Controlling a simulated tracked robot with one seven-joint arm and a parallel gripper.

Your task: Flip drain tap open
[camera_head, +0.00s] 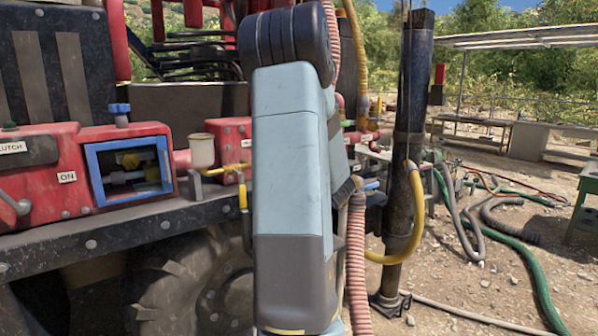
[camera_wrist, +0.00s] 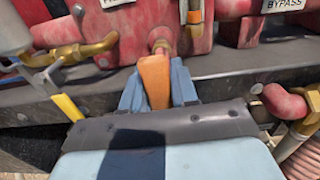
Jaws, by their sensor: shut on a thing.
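In the wrist view, my gripper (camera_wrist: 157,85) has its blue-grey fingers on both sides of an orange lever (camera_wrist: 154,80). It is shut on this lever. In the head view, my arm hides the gripper and the lever.
A brass pipe (camera_wrist: 75,53) with a yellow handle (camera_wrist: 67,106) is left of my gripper. A red elbow with a hose (camera_wrist: 285,103) is close on the right. A dark metal ledge (camera_wrist: 222,68) runs below the red blocks. A dark upright pipe (camera_head: 408,150) stands right of my arm.

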